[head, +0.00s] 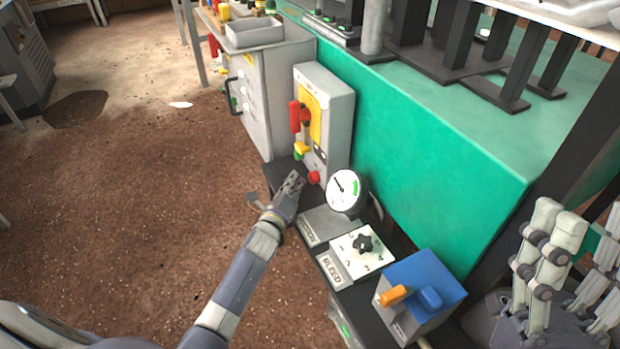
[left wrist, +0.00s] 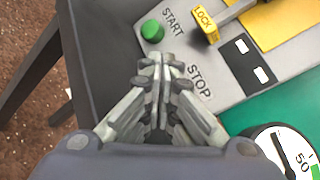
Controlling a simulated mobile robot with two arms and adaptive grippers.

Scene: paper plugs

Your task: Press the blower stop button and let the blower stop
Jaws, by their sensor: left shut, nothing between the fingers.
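The grey control box (head: 340,95) stands against the green bench side. Its red stop button (head: 314,177) is low on the front, below a yellow lock tag (head: 301,148) and a green start button (head: 298,155). My left gripper (head: 294,178) is shut and empty, just left of the red button in the head view. In the left wrist view, the shut fingertips (left wrist: 160,62) lie between the green start button (left wrist: 152,31) and the STOP lettering (left wrist: 200,82). The red button is hidden there, and contact cannot be told. My right gripper (head: 592,225) is open at the right edge.
A pressure gauge (head: 346,191) stands close right of the left gripper. A bleed dial plate (head: 362,252) and a blue box (head: 422,292) with an orange lever follow nearer. A grey cabinet (head: 262,95) stands behind.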

